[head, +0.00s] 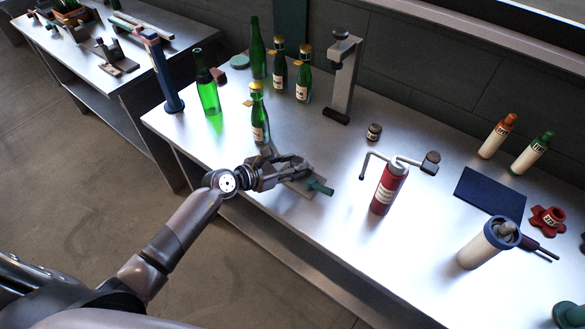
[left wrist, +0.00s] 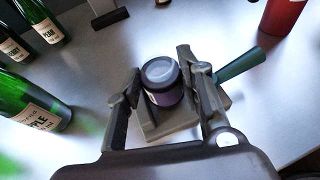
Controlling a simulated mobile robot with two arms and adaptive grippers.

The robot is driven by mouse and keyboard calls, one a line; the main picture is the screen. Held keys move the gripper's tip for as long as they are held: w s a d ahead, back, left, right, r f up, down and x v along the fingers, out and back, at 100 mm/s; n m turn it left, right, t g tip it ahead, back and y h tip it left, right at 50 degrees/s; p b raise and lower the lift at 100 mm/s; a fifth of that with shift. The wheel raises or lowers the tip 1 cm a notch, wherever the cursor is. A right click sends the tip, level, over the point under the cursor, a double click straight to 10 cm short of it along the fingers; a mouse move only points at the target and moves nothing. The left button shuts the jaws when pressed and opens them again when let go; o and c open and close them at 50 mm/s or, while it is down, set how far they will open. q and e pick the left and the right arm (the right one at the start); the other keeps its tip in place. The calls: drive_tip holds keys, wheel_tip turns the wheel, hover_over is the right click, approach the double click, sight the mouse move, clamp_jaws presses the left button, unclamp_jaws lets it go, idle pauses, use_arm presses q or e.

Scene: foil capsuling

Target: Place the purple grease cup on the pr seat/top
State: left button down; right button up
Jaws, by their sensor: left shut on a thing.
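The purple grease cup (left wrist: 163,83) has a pale round lid and stands between the fingers of my left gripper (left wrist: 158,85) in the left wrist view. The fingers are shut on it. Directly below it is a grey block (left wrist: 172,126) with a green handle (left wrist: 241,63); I cannot tell whether the cup touches the block. In the head view my left gripper (head: 301,168) is over this block (head: 304,191) near the table's front edge, and it hides the cup. No seat is clearly marked as the pr one. My right gripper is out of view.
Several green bottles (head: 258,118) stand left of and behind the gripper. A grey stand (head: 343,78) is at the back. A red cylinder with a crank (head: 386,190) stands to the right, with a small dark jar (head: 374,131) behind it. A blue mat (head: 489,190) lies farther right.

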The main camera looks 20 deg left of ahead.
use_arm(q)
drive_tip(key=shift+f, duration=0.95)
drive_tip(key=shift+w, duration=0.1)
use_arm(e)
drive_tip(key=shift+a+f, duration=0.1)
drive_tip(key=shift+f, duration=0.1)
use_arm(q)
drive_tip(key=shift+f, duration=0.1)
drive_tip(key=c, duration=1.4)
unclamp_jaws()
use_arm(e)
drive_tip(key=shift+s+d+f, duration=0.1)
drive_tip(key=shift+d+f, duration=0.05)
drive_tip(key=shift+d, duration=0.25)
use_arm(q)
drive_tip(key=shift+o, duration=0.2)
drive_tip(key=b+v, duration=0.1)
drive_tip(key=v, duration=1.1)
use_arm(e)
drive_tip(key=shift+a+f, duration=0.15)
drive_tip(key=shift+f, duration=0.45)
